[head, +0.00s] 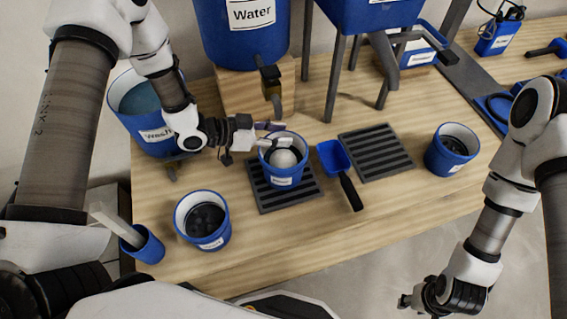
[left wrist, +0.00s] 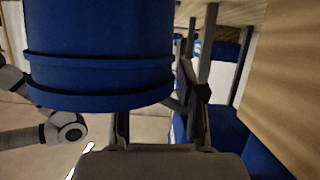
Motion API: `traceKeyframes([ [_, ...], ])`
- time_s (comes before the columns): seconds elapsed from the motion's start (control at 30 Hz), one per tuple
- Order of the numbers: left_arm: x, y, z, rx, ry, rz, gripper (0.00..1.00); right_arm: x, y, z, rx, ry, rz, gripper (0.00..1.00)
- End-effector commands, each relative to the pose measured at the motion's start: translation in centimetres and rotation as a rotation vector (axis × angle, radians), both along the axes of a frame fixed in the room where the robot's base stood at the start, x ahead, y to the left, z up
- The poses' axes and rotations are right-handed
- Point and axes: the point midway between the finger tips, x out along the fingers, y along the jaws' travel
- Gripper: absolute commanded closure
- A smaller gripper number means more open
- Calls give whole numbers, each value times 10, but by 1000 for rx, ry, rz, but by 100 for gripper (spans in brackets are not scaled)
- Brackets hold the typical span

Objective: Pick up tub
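A blue tub (head: 284,176) with a white label stands upright on a dark slatted grate, with a rounded pale mass inside. My left gripper (head: 272,135) is at its far left rim, with its fingers apart. In the left wrist view, the two fingers (left wrist: 160,122) are spread and a large blue ribbed surface (left wrist: 100,75) fills the upper left. Whether the fingers touch the tub is not clear. My right gripper (head: 412,302) hangs at the lower right, away from the tubs; its fingers are too small to read.
Other blue tubs stand at the front left (head: 202,222) and right (head: 452,150). A blue scoop (head: 336,158) lies beside the second grate (head: 375,152). The Water barrel (head: 240,40), its tap and the Wash bucket (head: 150,120) stand close to my left arm. The front right tabletop is clear.

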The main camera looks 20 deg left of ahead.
Motion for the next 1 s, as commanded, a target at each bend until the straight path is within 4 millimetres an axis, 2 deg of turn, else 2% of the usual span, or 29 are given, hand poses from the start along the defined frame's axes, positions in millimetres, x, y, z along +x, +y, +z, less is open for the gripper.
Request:
traceKeyframes([
  [0.1, 0, 1, 0, 0, 0, 1, 60, 0, 0, 0, 0, 0, 0, 60],
  [0.13, 0, 1, 0, 0, 0, 1, 67, 0, 0, 0, 0, 0, 0, 60],
  [0.2, 0, 1, 0, 0, 0, 1, 92, 0, 0, 0, 0, 0, 0, 60],
  [0.23, 0, 1, 0, 0, 0, 1, 100, 0, 0, 0, 0, 0, 0, 60],
  [0.7, 0, 1, 3, -2, -1, 1, 100, 0, 0, 1, 0, 0, 0, 60],
  [1.0, 0, 1, 27, -2, -3, 1, 100, 0, 0, 3, 0, 0, 0, 60],
])
